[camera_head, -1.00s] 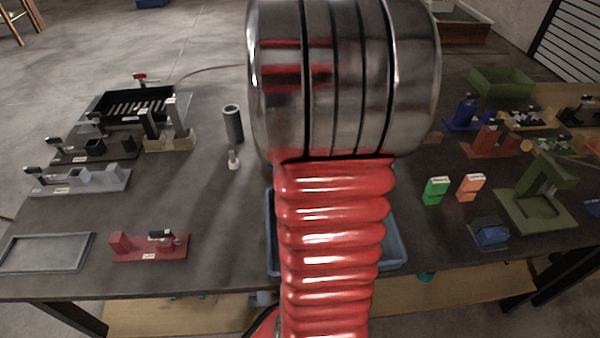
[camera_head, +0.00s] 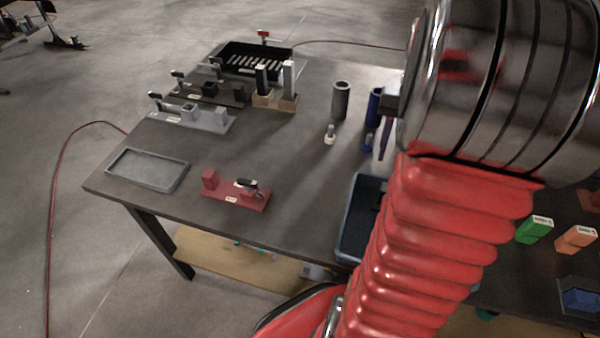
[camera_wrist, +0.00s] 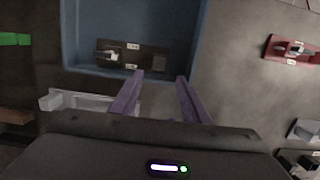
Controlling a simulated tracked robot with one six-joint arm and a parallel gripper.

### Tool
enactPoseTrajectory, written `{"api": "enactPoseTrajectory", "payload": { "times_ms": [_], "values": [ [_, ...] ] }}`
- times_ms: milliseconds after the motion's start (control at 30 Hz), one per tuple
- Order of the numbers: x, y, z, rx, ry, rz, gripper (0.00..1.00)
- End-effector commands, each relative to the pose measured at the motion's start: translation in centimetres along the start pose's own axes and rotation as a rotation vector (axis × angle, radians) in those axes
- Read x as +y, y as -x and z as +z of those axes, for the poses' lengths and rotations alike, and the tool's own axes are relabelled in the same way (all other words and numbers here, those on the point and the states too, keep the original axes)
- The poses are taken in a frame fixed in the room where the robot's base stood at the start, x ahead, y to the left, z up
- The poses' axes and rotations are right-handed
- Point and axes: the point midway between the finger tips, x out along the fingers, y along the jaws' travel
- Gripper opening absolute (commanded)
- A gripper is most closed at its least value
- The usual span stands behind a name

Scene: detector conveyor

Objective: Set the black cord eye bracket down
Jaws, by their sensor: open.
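The black cord eye bracket looks to be the dark flat piece (camera_wrist: 150,58) with a bright metal eye and two small pale labels. It lies inside the blue tray (camera_wrist: 185,52) in the wrist view, near the wall closest to my fingers. My gripper (camera_wrist: 160,76) is open, its two purple fingers apart with nothing between them. The fingertips appear at the tray's near edge, apart from the bracket; their height above it is unclear. In the head view the tray (camera_head: 352,235) is partly behind my arm and the bracket is not visible.
A red fixture (camera_head: 236,192) and an empty grey tray (camera_head: 148,170) stand left of the blue tray. A grey cylinder (camera_head: 340,100), a blue cylinder (camera_head: 374,107) and a small bolt-like piece (camera_head: 330,134) stand behind it. Green (camera_head: 535,229) and orange (camera_head: 575,238) blocks are at right.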

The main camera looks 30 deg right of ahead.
Motion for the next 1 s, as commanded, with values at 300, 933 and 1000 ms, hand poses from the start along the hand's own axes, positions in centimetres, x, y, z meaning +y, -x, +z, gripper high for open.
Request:
{"api": "enactPoseTrajectory", "payload": {
  "times_ms": [300, 933, 1000],
  "values": [
    [-6.4, 2.2, 3.3, 0.119, 0.157, 0.015, 0.42],
    [-18.8, 4.2, 16.3, 0.440, 0.604, -0.049, 0.42],
    [-19.6, 4.1, 17.9, 0.473, 0.653, -0.065, 0.42]
  ]
}}
